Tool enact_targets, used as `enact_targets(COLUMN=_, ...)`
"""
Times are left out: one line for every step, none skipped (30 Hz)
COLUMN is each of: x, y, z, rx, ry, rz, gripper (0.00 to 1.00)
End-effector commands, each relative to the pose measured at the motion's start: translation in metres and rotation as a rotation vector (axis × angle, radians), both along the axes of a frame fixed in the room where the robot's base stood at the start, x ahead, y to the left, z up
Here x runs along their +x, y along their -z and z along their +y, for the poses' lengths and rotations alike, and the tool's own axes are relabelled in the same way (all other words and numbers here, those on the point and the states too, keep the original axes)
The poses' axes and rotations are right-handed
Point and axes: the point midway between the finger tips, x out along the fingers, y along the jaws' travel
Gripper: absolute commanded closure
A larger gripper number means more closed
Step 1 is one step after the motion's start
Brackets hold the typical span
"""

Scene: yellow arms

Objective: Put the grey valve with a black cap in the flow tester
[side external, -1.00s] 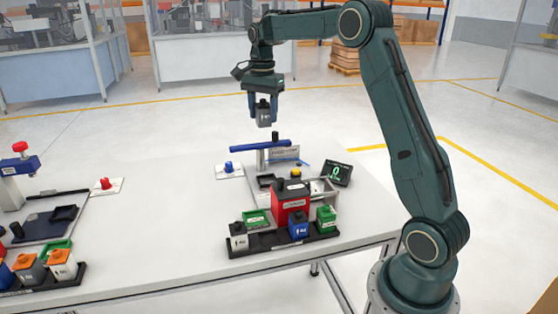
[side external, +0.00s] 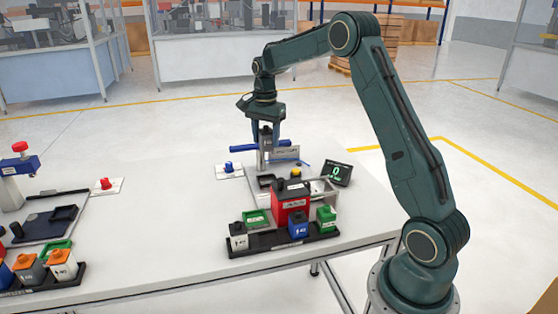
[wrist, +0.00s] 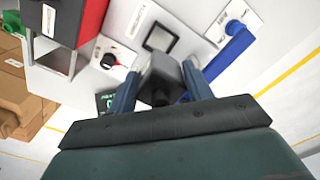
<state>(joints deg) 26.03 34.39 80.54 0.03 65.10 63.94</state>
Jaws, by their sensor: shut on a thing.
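My gripper (side external: 265,134) is shut on the grey valve (side external: 266,140), which hangs upright between the fingers. In the wrist view the grey valve (wrist: 163,80) sits between the blue fingers, and its black cap shows as a dark end towards the gripper. The flow tester (side external: 305,184) stands on the table below, with a blue lever bar (side external: 240,149), a grey post and a dark display with a green digit (side external: 338,173). In the wrist view a dark square frame (wrist: 160,38) lies just beyond the valve. In the side view the valve is partly behind the lever and post area.
A black rack (side external: 270,243) at the table's front edge holds white, blue and green parts. A blue knob on a white plate (side external: 229,170) is left of the tester. Another station with a red knob (side external: 104,184) is further left.

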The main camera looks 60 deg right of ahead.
Motion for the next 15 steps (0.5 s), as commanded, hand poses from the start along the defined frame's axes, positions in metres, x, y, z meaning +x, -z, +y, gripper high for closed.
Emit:
enact_targets(x=-0.001, y=0.010, z=0.000, rx=0.001, ry=0.000, rz=0.003, gripper=0.74)
enact_targets(x=-0.001, y=0.016, z=0.000, rx=0.002, ry=0.000, rz=0.003, gripper=0.74)
enact_targets(x=-0.001, y=0.024, z=0.000, rx=0.002, ry=0.000, rz=0.003, gripper=0.74)
enact_targets(x=-0.001, y=0.029, z=0.000, rx=0.002, ry=0.000, rz=0.004, gripper=0.74)
enact_targets(x=-0.001, y=0.035, z=0.000, rx=0.001, ry=0.000, rz=0.003, gripper=0.74)
enact_targets(x=-0.001, y=0.042, z=0.000, rx=0.001, ry=0.000, rz=0.003, gripper=0.74)
enact_targets(x=0.000, y=0.047, z=0.000, rx=0.001, ry=0.000, rz=0.002, gripper=0.74)
enact_targets(x=0.000, y=0.052, z=0.000, rx=0.001, ry=0.000, rz=0.003, gripper=0.74)
enact_targets(x=0.000, y=0.057, z=0.000, rx=0.001, ry=0.000, rz=0.002, gripper=0.74)
enact_targets(x=0.000, y=0.061, z=0.000, rx=0.001, ry=0.000, rz=0.002, gripper=0.74)
enact_targets(x=0.000, y=0.064, z=0.000, rx=0.001, ry=0.000, rz=0.001, gripper=0.74)
enact_targets(x=0.000, y=0.068, z=0.000, rx=0.000, ry=0.000, rz=0.000, gripper=0.74)
enact_targets(x=0.000, y=0.070, z=0.000, rx=0.000, ry=0.000, rz=0.000, gripper=0.74)
enact_targets(x=0.000, y=0.071, z=0.000, rx=0.000, ry=0.000, rz=0.000, gripper=0.74)
enact_targets(x=0.000, y=0.073, z=0.000, rx=0.000, ry=0.000, rz=0.000, gripper=0.74)
